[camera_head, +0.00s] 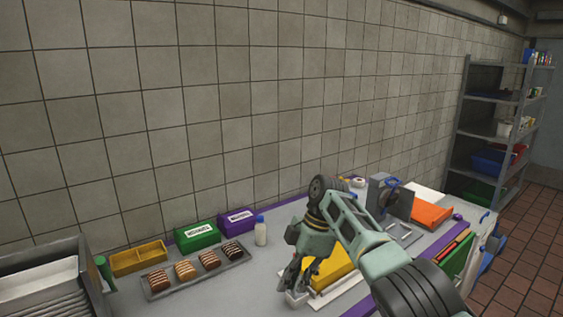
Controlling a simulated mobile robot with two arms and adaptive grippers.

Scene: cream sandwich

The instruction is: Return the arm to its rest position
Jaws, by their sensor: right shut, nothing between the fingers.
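My right arm reaches in from the lower right over the counter (222,291). Its gripper (287,287) points down and is shut, with nothing seen between the fingers. It is beside a yellow block-like item (334,268), which the arm partly covers. I cannot tell whether the fingertips touch the white edge below them. My left gripper is not in view.
A tray (161,293) with several striped pastries lies left of the gripper. Behind it stand a yellow bin (138,259), a green box (197,236), a purple box (237,222) and a white bottle (261,231). A slicer-like machine (398,201) and an orange board (430,214) are to the right.

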